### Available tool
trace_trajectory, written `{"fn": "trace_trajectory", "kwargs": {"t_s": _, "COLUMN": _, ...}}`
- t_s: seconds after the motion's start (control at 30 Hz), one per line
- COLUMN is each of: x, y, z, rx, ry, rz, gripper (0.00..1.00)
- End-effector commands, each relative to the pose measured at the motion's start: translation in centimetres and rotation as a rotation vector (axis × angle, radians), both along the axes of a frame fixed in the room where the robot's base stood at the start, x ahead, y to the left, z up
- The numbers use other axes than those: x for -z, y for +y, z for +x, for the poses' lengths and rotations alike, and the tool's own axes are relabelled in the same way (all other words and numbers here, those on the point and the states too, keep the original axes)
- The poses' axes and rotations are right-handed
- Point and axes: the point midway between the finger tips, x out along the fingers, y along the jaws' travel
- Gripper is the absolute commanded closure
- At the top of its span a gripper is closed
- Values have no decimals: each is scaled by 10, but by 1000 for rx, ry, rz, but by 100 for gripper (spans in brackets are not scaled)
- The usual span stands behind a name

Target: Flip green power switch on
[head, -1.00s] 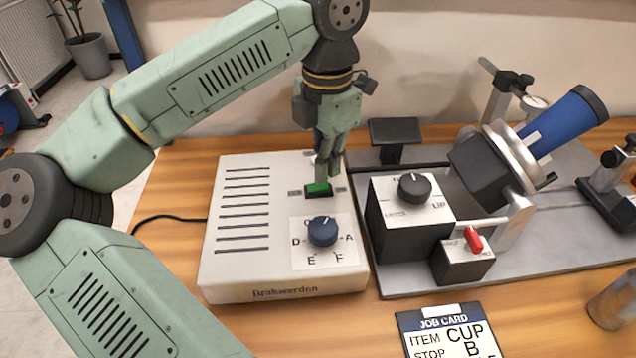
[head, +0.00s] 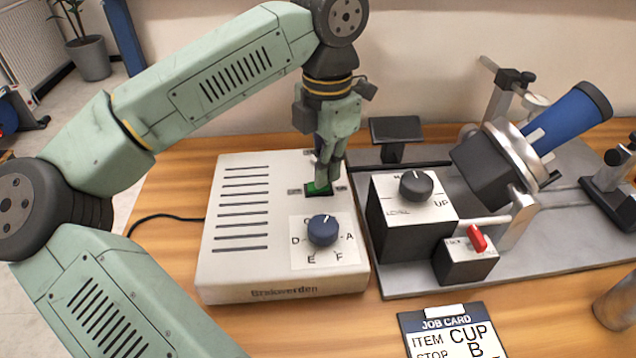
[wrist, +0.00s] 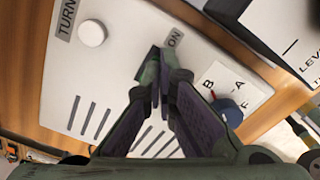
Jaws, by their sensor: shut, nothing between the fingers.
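The green power switch (head: 317,188) sits in a dark frame on top of the white control box (head: 235,285). My gripper (head: 324,184) points down with its fingers shut and empty, and the tips are at the right part of the switch. They seem to touch it, but the contact is covered. Which way the switch is tilted is hard to tell.
A blue lettered dial (head: 322,230) stands just in front of the switch. To the right are a black-and-white unit with a dark knob (head: 416,186), a red switch (head: 477,238) and a blue cylinder (head: 568,122) in a fixture. A job card (head: 450,335) lies in front.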

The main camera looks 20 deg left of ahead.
Motion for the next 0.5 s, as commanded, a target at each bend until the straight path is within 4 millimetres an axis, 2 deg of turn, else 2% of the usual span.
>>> {"fn": "trace_trajectory", "kwargs": {"t_s": 0.5, "x": 9, "y": 0, "z": 0, "rx": 0, "ry": 0, "rz": 0, "gripper": 100}}
